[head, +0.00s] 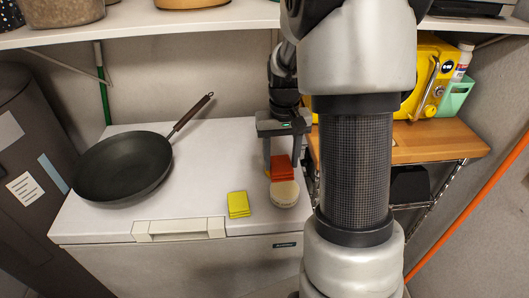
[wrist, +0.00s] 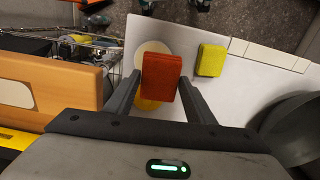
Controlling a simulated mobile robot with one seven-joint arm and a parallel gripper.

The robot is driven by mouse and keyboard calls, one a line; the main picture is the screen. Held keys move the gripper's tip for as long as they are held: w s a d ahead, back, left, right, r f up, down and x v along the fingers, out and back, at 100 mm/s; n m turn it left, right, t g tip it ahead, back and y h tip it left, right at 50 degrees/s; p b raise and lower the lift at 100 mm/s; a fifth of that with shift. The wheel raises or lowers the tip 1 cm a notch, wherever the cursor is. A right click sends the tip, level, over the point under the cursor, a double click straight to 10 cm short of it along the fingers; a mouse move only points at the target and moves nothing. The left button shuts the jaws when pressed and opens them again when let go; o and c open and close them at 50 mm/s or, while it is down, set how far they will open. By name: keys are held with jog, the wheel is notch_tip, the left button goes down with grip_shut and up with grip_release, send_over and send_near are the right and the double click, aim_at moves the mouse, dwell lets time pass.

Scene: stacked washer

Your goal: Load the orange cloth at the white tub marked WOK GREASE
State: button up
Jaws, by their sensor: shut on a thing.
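The orange cloth (head: 281,166), a folded red-orange block, is between the fingers of my gripper (head: 280,163). In the wrist view the cloth (wrist: 161,76) fills the space between both fingertips (wrist: 159,80), and the gripper is shut on it. A round, pale cream-topped tub (head: 284,195) stands on the white chest top just in front of the cloth. It shows in the wrist view as a pale disc (wrist: 150,48) partly hidden behind the cloth. No WOK GREASE lettering is readable. I cannot tell whether the cloth touches the tub.
A yellow folded cloth (head: 238,204) lies left of the tub and also shows in the wrist view (wrist: 211,60). A dark wok (head: 124,168) is at the left. A wooden shelf (head: 425,141) stands at the right. An orange-yellow patch (wrist: 147,104) shows beneath the held cloth.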

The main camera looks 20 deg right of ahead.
jog(key=shift+s+d, duration=0.3)
jog(key=shift+d, duration=0.45)
jog(key=shift+f, duration=0.15)
jog(key=shift+f+b, duration=2.25)
jog(key=shift+f, duration=0.6)
jog(key=shift+f+b, duration=0.35)
jog(key=shift+f, duration=0.25)
jog(key=shift+r+p, duration=2.7)
jog(key=shift+r, duration=0.9)
jog(key=shift+s+f, duration=0.1)
